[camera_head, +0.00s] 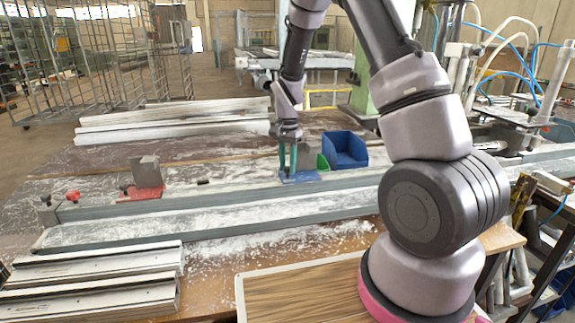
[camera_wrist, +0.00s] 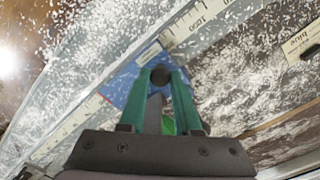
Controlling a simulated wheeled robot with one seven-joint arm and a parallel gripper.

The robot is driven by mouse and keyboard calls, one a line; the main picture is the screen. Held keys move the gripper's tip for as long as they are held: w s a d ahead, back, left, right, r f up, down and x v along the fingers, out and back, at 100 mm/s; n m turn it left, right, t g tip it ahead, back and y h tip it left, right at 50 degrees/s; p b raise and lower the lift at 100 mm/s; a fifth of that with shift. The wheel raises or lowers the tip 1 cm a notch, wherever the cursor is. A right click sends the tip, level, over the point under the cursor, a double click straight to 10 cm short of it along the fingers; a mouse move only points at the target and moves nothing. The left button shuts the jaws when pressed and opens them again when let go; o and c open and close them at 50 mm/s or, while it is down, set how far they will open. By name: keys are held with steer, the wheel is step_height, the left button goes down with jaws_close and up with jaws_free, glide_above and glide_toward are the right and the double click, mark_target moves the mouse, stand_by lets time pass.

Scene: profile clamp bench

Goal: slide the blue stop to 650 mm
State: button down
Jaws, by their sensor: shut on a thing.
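Printed figures show on the strip but are too blurred to read surely. My gripper (camera_head: 287,170) points down at the stop. Its green fingers (camera_wrist: 160,80) are shut on the stop's upright part, with a dark round knob between the tips. The fingers hide part of the stop and of the scale beside it.
A red stop (camera_head: 146,193) with a grey block stands farther left on the rail. Pale shavings cover the bench. Profiles lie behind and front left.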

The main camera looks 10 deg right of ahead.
steer(key=shift+d, duration=0.1)
stand_by(0.7)
steer(key=d, duration=1.5)
steer(key=c, duration=0.6)
jaws_free()
step_height(320, 180, up, 11)
